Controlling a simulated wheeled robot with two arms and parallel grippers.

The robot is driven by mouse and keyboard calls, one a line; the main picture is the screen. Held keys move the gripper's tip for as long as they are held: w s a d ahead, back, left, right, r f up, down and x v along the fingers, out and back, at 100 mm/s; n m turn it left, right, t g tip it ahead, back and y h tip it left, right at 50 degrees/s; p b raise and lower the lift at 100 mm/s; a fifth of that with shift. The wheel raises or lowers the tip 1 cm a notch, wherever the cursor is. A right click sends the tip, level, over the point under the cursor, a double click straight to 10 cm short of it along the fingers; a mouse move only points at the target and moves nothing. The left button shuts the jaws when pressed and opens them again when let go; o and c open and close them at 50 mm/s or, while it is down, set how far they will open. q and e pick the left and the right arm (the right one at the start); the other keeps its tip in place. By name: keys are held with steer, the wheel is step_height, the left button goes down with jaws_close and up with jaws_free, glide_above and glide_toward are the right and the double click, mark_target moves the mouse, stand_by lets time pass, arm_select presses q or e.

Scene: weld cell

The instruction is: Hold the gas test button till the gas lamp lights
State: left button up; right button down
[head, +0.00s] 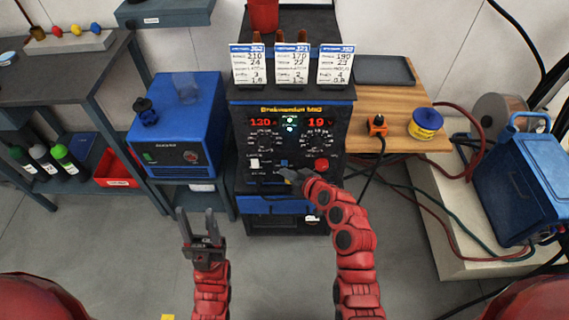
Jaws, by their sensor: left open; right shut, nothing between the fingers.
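The welding machine (240,150) stands in the middle of the head view. Small cyan-green lights (291,123) show between the two readouts; I cannot tell which one is the gas lamp. A small blue button (284,162) sits low in the middle of the panel. My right gripper (286,174) is shut and empty, its tips at the lower panel just below the blue button; I cannot tell if they touch anything. My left gripper (198,224) is open and empty, above the floor left of the machine.
A white switch (255,163) and a red knob (322,164) flank the panel's lower middle. Three setting cards (291,66) stand on top. A blue unit (175,125) is at left, a wooden table (385,95) at right. Open floor lies in front.

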steer(key=s, duration=0.5)
stand_by(0.5)
stand_by(0.3)
